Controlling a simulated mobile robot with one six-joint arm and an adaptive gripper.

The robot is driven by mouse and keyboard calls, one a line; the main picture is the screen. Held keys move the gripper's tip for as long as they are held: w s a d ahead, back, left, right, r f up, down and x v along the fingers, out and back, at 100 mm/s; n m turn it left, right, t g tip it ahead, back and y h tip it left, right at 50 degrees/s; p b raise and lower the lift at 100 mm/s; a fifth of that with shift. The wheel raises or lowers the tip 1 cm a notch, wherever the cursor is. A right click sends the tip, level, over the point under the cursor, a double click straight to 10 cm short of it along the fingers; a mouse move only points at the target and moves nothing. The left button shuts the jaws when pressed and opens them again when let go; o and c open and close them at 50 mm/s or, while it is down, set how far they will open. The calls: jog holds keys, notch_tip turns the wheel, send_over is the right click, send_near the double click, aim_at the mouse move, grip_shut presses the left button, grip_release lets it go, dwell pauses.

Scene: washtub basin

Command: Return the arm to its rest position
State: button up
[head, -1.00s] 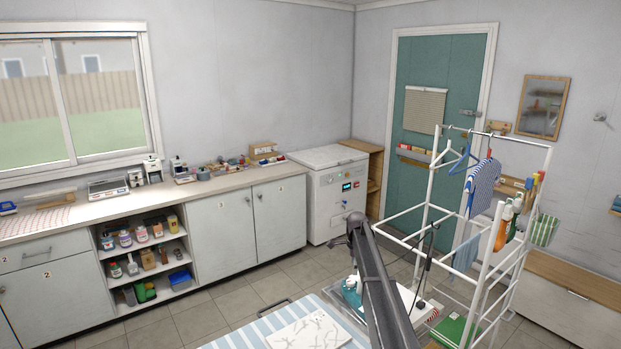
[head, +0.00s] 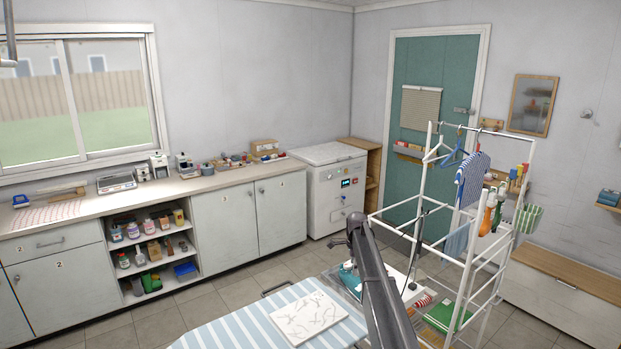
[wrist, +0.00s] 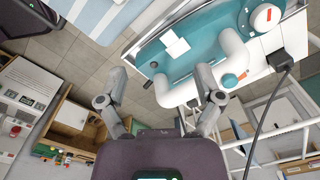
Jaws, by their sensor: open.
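My gripper (wrist: 158,90) shows in the wrist view with its two grey fingers spread apart and nothing between them. In that view a teal and white appliance (wrist: 165,45) with a white curved handle lies beyond the fingers, and the right finger overlaps it in the picture. Whether they touch I cannot tell. In the head view my dark arm link rises from the bottom, right of centre, in front of the same appliance (head: 349,278). My gripper cannot be made out in the head view.
A striped ironing board (head: 235,325) with a white patterned cloth (head: 308,318) lies in front. A white drying rack (head: 462,265) with hangers and a striped cloth (head: 473,180) stands close right of my arm. A white chest (head: 333,190) and counter (head: 215,183) line the back. Floor between is clear.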

jog(key=s+f+n+b, duration=0.3)
jog(key=s+n, duration=0.3)
jog(key=s, duration=0.9)
jog(key=s+f+n+b, duration=0.3)
jog(key=s+n, duration=0.3)
jog(key=s, duration=0.9)
jog(key=s+f+n+b, duration=0.4)
jog(key=s+n, duration=0.2)
jog(key=s, duration=0.9)
jog(key=shift+s+d, duration=0.25)
jog(key=shift+d, duration=0.05)
jog(key=c, duration=0.4)
jog(key=shift+s, duration=0.1)
